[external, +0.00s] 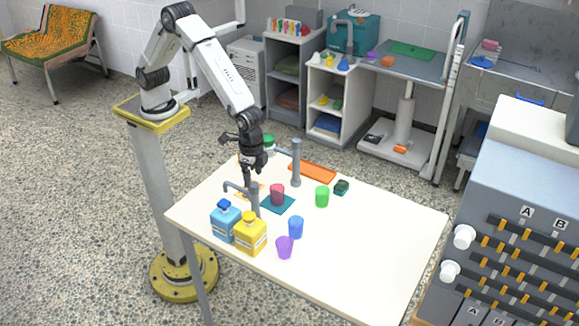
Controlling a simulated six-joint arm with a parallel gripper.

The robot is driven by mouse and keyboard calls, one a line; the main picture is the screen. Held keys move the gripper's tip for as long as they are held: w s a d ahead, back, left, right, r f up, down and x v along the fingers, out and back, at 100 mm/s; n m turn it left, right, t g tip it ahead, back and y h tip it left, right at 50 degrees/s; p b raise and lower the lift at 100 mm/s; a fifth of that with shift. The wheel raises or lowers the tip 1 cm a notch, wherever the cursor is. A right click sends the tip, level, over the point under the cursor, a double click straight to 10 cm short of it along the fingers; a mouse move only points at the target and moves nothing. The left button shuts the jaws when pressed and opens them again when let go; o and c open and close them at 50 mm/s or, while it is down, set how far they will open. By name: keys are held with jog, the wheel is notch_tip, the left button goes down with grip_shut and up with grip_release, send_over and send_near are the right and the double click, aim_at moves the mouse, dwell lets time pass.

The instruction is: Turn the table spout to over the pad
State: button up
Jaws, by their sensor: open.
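Two grey spouts stand on the white table (370,235). The rear spout (296,165) has an upright post with its arm pointing left. The front spout (255,202) has its arm reaching left, with the tip bent down. I cannot tell which is meant. A teal pad (284,207) lies between the posts, with a dark pink cup (277,194) on it. My gripper (248,182) points down just above and behind the front spout, left of the cup. It is open; whether it touches the spout is unclear. Its fingertips are partly hidden.
Blue (225,224) and yellow (250,236) bottles stand by the front spout. Blue (296,227), purple (285,247) and green (322,197) cups stand right of them. An orange mat (312,171) lies at the back. The table's right part is clear.

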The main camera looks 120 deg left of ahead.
aim_at(254, 184)
jog(key=shift+f, duration=2.05)
grip_shut()
